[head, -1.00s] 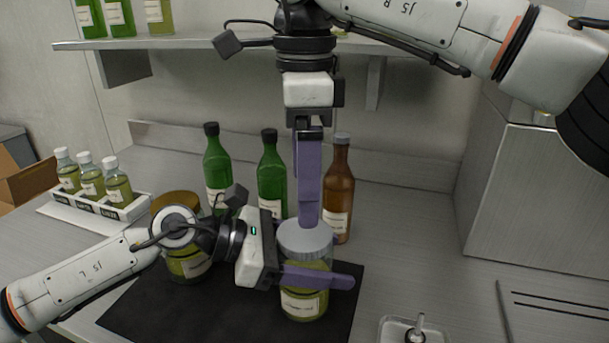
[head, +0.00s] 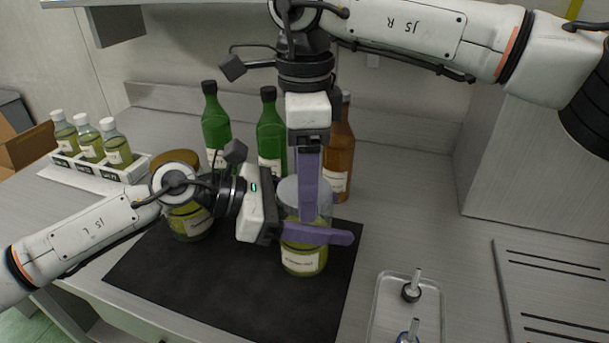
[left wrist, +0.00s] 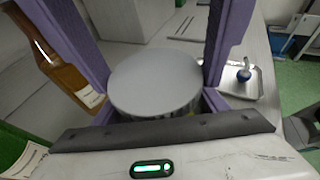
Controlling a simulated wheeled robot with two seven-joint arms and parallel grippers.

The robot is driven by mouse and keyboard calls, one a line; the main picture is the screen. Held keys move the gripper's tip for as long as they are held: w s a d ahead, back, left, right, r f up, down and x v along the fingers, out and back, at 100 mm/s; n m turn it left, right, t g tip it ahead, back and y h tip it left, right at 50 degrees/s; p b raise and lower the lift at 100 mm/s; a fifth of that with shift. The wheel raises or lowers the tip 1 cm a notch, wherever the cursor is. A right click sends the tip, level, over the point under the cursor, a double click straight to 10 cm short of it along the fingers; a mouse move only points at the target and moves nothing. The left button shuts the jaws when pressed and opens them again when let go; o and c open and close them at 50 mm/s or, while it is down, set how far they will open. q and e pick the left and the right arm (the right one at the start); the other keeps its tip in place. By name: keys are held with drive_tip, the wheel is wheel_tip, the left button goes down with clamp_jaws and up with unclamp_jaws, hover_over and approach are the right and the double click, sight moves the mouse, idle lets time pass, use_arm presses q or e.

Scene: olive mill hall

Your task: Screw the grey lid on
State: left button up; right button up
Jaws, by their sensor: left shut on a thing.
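The glass jar (head: 303,262) with yellow-green contents and a white label stands upright on the dark mat. The grey lid (head: 289,192) sits on its top, partly hidden by a finger; its round top shows flat in the left wrist view (left wrist: 155,80). My left gripper (head: 312,234) reaches in from the left and is shut on the jar below the lid. My right gripper (head: 309,215) points down from above, one finger on the near side of the lid and one on the far side. Whether these fingers press on the lid I cannot tell.
A second jar (head: 188,222) stands behind my left wrist. Two green bottles (head: 215,125) (head: 270,140) and a brown bottle (head: 339,150) stand behind. A white rack (head: 128,172) holds small bottles at left. A metal tray (head: 378,305) with stoppers lies at front right.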

drive_tip(key=c, duration=0.7)
drive_tip(key=shift+m, duration=0.8)
drive_tip(key=o, duration=1.2)
drive_tip(key=shift+c, duration=0.2)
drive_tip(key=shift+r, duration=2.25)
drive_tip(key=o, duration=0.4)
drive_tip(key=shift+o, duration=0.2)
wheel_tip(320, 180, up, 12)
